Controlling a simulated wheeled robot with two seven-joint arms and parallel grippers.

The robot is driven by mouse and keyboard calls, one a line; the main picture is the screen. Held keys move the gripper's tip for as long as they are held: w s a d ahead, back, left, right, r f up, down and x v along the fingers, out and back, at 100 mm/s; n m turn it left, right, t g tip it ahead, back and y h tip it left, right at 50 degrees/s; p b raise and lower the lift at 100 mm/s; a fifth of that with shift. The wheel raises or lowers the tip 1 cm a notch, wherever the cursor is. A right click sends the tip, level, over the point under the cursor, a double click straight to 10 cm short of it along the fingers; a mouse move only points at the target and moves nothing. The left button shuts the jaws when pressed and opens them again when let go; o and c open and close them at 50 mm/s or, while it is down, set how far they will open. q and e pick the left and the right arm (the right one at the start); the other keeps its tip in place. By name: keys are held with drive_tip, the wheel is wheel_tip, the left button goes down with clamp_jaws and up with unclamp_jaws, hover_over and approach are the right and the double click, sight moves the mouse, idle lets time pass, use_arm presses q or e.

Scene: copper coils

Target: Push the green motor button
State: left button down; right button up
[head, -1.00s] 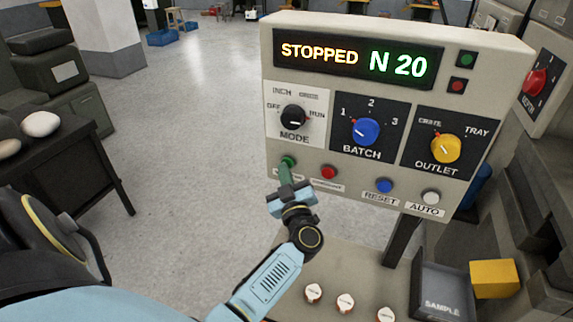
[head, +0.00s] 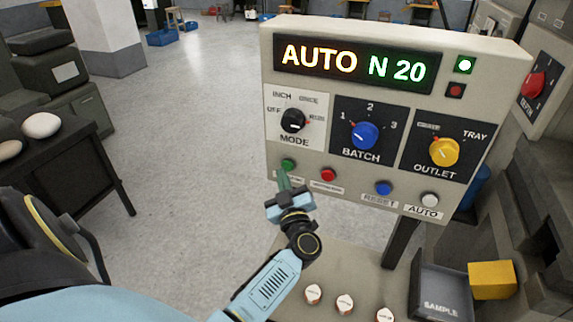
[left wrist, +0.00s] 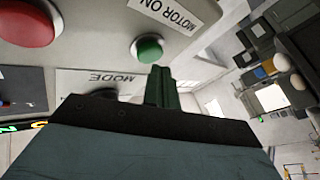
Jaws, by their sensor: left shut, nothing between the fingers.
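The green motor button (head: 288,165) is at the lower left of the control panel (head: 268,160). In the left wrist view the green button (left wrist: 149,48) sits beside a "MOTOR ON" label (left wrist: 162,12). My left gripper (head: 282,176) is shut and empty, its green fingers just below the button in the head view. In the left wrist view the fingertips (left wrist: 158,75) appear very close to the button; I cannot tell whether they touch it. My right gripper is not in view.
A red button (head: 328,174) is close to the right of the green one, with blue (head: 383,187) and white (head: 429,199) buttons farther right. Mode (head: 293,121), batch (head: 365,135) and outlet (head: 444,152) knobs are above. Open floor lies left of the panel.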

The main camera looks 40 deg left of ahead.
use_arm(q)
drive_tip(key=shift+s, duration=0.25)
drive_tip(key=s+p, duration=0.1)
drive_tip(key=s+d+p, duration=0.1)
drive_tip(key=s, duration=0.2)
drive_tip(key=shift+s+d+p, duration=0.3)
drive_tip(key=shift+p, duration=0.1)
idle(0.9)
